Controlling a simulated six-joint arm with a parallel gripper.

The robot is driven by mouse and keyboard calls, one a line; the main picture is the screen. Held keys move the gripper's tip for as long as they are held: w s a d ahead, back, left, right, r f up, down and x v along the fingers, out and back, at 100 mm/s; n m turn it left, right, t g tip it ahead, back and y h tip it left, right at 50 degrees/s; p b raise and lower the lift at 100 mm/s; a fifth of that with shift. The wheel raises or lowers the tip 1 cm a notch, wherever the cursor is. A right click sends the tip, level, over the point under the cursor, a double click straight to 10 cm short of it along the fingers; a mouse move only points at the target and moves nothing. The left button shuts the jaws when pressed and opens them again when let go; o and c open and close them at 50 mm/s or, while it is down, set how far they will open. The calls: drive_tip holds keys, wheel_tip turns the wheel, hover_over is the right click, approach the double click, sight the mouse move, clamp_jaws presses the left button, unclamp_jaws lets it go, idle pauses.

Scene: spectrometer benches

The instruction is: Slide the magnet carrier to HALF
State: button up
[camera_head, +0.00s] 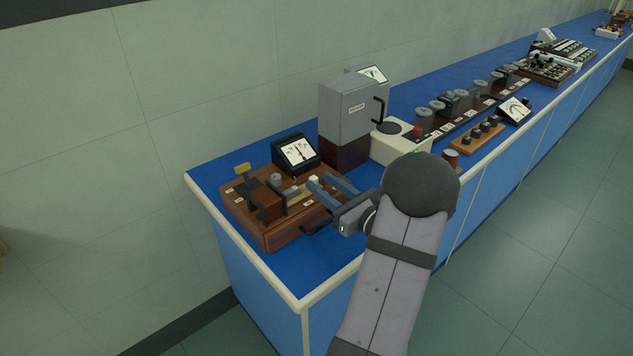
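A wooden instrument (284,236) sits at the near left end of the blue bench. A dark block with an upright plate (266,200) stands on it, perhaps the magnet carrier; I cannot be sure. Beside it are a round grey part (277,180) and a pale cylinder (293,192). Small white labels lie on the wood, too small to read, so I cannot tell which is HALF. My gripper (316,181) reaches over the instrument's right side. Its two blue-grey fingers are apart, with a small pale knob (314,179) near their tips. I cannot tell whether they touch it.
A dial meter (298,152) stands right behind the instrument. A tall grey box (345,112) with a black handle stands to the right. Further benchtop apparatus (460,120) runs away to the right. Bare blue bench top (285,270) lies in front of the instrument.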

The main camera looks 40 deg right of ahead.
drive_tip(key=shift+s, duration=1.65)
